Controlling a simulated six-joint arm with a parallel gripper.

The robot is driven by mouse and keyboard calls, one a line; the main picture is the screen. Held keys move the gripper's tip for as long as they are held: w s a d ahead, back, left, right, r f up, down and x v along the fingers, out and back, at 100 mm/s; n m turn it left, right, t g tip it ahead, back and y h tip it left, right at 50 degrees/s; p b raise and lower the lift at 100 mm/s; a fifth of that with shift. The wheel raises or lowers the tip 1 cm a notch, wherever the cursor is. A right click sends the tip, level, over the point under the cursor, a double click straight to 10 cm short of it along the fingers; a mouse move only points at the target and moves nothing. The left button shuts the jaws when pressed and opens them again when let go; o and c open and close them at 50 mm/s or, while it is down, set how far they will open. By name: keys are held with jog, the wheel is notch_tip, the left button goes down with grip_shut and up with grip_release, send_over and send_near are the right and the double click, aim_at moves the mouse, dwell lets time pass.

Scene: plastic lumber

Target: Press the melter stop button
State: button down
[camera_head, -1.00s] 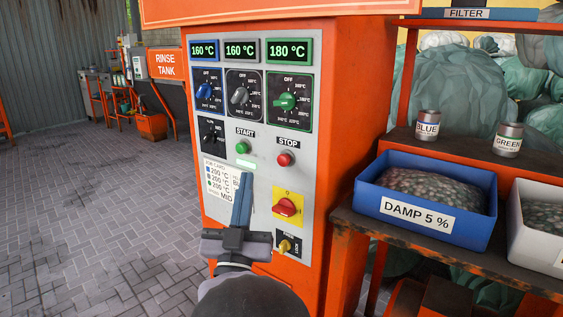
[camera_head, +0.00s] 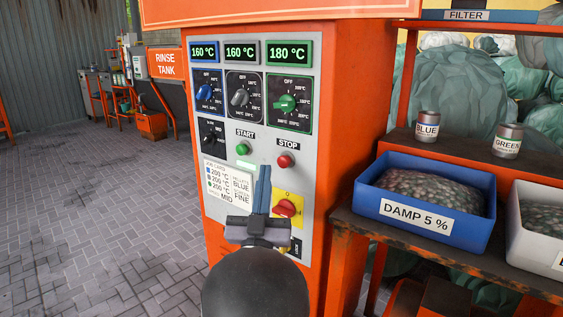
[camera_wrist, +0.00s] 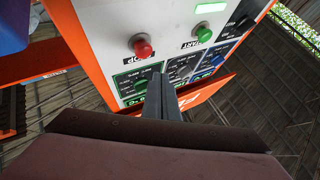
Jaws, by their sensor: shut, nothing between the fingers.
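The red stop button (camera_head: 285,160) sits under its STOP label on the grey panel (camera_head: 308,190) of the orange machine. It also shows in the wrist view (camera_wrist: 142,47), upper left of my fingertips. My gripper (camera_head: 263,170) is shut and empty, its fingers pointing up in front of the panel, below and left of the stop button in the head view. In the wrist view the closed fingers (camera_wrist: 162,82) show apart from the button in the picture. The gap between fingertips and panel is hard to judge.
The green start button (camera_head: 242,149) is left of the stop button. A red rotary switch (camera_head: 287,208) on a yellow plate is below, partly behind my gripper. Dials and 160, 160 and 180 °C displays are above. A blue bin (camera_head: 480,232) stands on a shelf to the right.

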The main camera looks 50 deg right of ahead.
jog(key=shift+d+b, duration=0.35)
jog(key=shift+d, duration=1)
jog(key=shift+d, duration=0.15)
dwell(1.1)
jog(key=shift+d+b, duration=0.3)
jog(key=shift+d, duration=0.5)
dwell(0.9)
jog(key=shift+a+b, duration=0.15)
jog(key=shift+b, duration=0.15)
jog(key=shift+a, duration=0.8)
jog(key=shift+a+b, duration=0.15)
jog(key=shift+b, duration=0.15)
jog(key=shift+a+b, duration=0.45)
jog(key=shift+a, duration=1.9)
jog(key=shift+f, duration=0.1)
